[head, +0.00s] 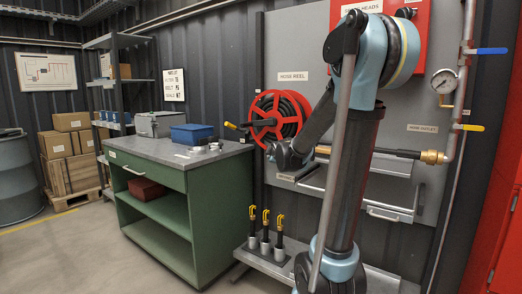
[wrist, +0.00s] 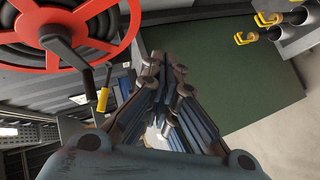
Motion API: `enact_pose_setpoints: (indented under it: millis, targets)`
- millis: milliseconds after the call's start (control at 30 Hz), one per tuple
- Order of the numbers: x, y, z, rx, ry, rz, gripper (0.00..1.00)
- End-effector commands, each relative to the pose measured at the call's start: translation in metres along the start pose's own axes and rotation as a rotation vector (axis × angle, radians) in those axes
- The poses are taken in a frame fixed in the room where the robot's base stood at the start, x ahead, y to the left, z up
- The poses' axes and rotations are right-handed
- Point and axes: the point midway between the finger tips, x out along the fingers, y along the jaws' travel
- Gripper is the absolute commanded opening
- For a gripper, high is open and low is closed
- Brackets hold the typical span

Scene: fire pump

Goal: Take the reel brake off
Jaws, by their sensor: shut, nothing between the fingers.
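The red hose reel (head: 267,121) with black hose hangs on the grey panel under the HOSE REEL sign. A black lever with a yellow end (head: 231,125) sticks out to the left of the reel. In the wrist view the reel's red rim (wrist: 134,22) fills the upper left, with a black arm at its hub and a yellow grip (wrist: 103,98). I cannot tell whether this is the brake or a winding crank. My gripper (wrist: 166,62) is shut and empty, to the right of the yellow grip and apart from it. In the head view my gripper (head: 283,156) is just below the reel.
A green workbench (head: 150,176) with a blue bin (head: 195,134) stands left of the reel. Several black nozzles with yellow handles (head: 265,225) stand on a low shelf below. A hose outlet pipe (head: 458,120) with blue and yellow valve levers is at right.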

Motion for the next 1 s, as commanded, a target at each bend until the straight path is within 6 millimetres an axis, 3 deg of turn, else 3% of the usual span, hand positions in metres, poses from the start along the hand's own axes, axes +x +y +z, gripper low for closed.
enact_pose_setpoints:
  millis: [200, 500, 1000]
  targets:
    - [-0.061, -0.046, 0.043, 0.245, -0.128, -0.157, 0.00]
    - [-0.151, -0.124, 0.091, 0.578, -0.341, -0.344, 0.00]
    - [-0.299, -0.265, 0.138, 1.063, -0.770, -0.565, 0.00]
